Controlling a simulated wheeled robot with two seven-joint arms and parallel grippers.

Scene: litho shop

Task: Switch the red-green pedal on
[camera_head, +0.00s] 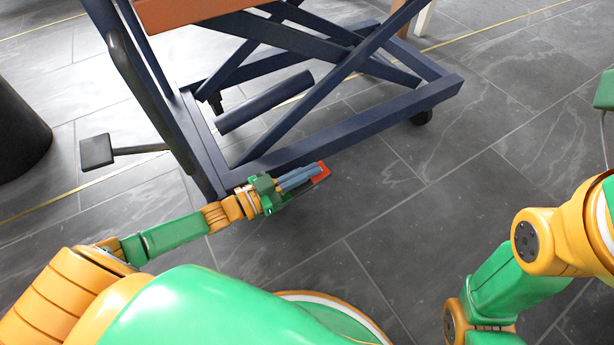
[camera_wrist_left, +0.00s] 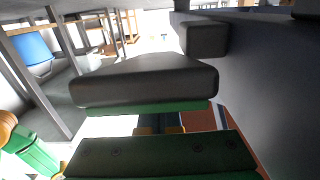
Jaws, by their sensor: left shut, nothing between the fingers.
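My left gripper (camera_head: 312,174) reaches in beside the lower frame of the blue lift cart (camera_head: 350,125). Its blue-grey fingers are shut with nothing between them. A small red piece (camera_head: 324,172) shows at the fingertips, seemingly the red part of the pedal. The fingers hide the rest of it, and I cannot tell whether they touch it. No separate green pedal part can be made out against my green gripper body. In the left wrist view, dark blocks (camera_wrist_left: 150,82) fill the middle, and no pedal is clear there. My right gripper is out of view.
The cart has an orange-brown top (camera_head: 205,10) and a black caster (camera_head: 421,118). A dark pad on a bar (camera_head: 97,151) sticks out to its left. A black round object (camera_head: 15,125) stands at the left edge. Tiled floor right of the cart is clear.

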